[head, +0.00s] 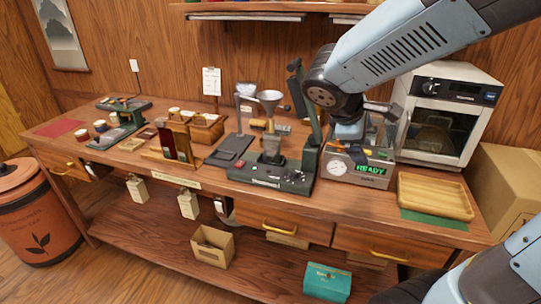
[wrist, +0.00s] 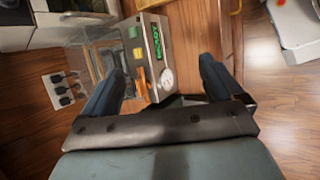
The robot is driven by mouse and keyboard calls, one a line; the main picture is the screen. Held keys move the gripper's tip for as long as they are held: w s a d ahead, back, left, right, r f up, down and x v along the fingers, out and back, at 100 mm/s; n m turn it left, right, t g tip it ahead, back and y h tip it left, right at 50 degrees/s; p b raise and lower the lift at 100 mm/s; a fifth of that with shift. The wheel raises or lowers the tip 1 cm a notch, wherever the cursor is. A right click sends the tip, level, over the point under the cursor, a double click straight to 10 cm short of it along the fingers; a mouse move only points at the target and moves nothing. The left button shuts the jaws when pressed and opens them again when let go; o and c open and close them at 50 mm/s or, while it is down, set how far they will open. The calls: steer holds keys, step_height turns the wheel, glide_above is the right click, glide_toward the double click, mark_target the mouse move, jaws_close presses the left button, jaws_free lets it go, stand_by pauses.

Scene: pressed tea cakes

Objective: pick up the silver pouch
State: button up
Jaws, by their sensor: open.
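I cannot pick out the silver pouch with certainty. A small pale, silvery thing (head: 247,89) shows in the head view behind the funnel stand, too small to identify. My gripper (wrist: 161,82) is open, with its two dark fingers wide apart and nothing seen between them except the background. In the head view my gripper (head: 349,130) hangs over the steel machine (head: 372,170) with a lit green READY display, partly hidden by my arm. The machine (wrist: 153,45) also shows beyond the fingers in the wrist view.
The wooden bench (head: 335,205) is crowded. A press with a funnel (head: 270,97) stands left of the machine. A white oven (head: 447,115) and a wooden tray (head: 435,196) are at the right. A teal box (head: 327,283) and an open carton (head: 212,246) sit below.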

steer(key=w+a+f+n+t+h, duration=0.2)
steer(key=w+a+f+n+t, duration=0.1)
steer(key=w+a+n, duration=0.35)
steer(key=n+t+y, duration=0.4)
steer(key=n+t, duration=0.1)
steer(key=n, duration=0.8)
glide_toward(269, 146)
steer(key=shift+s+f, duration=0.15)
steer(key=shift+s, duration=0.15)
steer(key=shift+w+f+t, duration=0.2)
steer(key=shift+w+t, duration=0.1)
steer(key=shift+w, duration=0.05)
steer(key=x, duration=0.7)
steer(key=shift+w+d+f, duration=0.1)
steer(key=shift+w+d, duration=0.05)
steer(key=shift+w, duration=0.1)
steer(key=shift+d+x, duration=0.15)
steer(key=shift+x, duration=1.2)
steer(key=shift+d+x, duration=0.1)
steer(key=shift+x, duration=1.2)
steer(key=shift+c, duration=0.4)
steer(key=c, duration=1)
